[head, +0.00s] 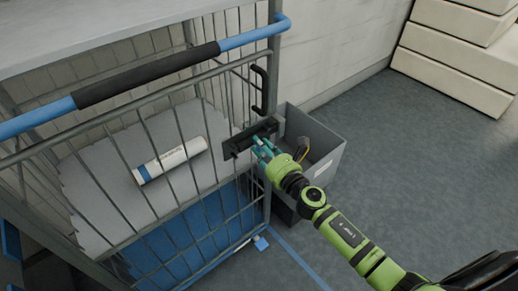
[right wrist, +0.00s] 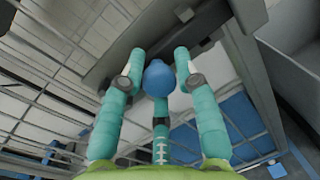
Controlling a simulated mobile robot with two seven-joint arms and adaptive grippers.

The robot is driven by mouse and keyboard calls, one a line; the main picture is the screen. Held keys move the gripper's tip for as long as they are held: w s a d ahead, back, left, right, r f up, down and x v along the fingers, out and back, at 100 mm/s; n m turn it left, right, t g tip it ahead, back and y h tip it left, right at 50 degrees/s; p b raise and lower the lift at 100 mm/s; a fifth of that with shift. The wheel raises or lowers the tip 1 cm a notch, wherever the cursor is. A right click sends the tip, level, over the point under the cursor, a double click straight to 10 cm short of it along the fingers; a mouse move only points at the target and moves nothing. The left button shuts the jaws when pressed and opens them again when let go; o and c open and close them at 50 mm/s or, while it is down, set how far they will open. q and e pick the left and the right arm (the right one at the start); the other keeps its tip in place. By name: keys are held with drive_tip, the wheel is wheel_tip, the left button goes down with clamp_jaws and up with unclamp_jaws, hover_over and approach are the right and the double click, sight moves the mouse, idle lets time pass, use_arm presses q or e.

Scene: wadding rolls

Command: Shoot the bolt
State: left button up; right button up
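The dark bolt (head: 240,142) is fixed to the bars at the right end of the grey wire cage gate. Its blue knob (right wrist: 159,78) shows in the right wrist view, between the teal fingers of my right gripper (right wrist: 160,70). One finger is on each side of the knob, and a third passes behind it, its tip hidden. In the head view my right gripper (head: 262,150) is at the bolt's right end. I cannot tell whether the fingers press on the knob. My left gripper is not in view.
A white wadding roll (head: 170,160) lies on the grey shelf inside the cage. A blue and black handlebar (head: 150,73) crosses above. A grey bin (head: 325,145) stands close behind my right gripper. Pale slabs (head: 455,50) are stacked far right. The floor to the right is clear.

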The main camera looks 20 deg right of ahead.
drive_tip(key=shift+o, duration=0.7)
drive_tip(key=shift+w+d+r, duration=0.1)
drive_tip(key=shift+d+r, duration=0.05)
drive_tip(key=shift+d, duration=0.15)
drive_tip(key=shift+a, duration=0.1)
drive_tip(key=shift+s, duration=0.2)
drive_tip(key=v, duration=1.1)
drive_tip(key=shift+s, duration=0.3)
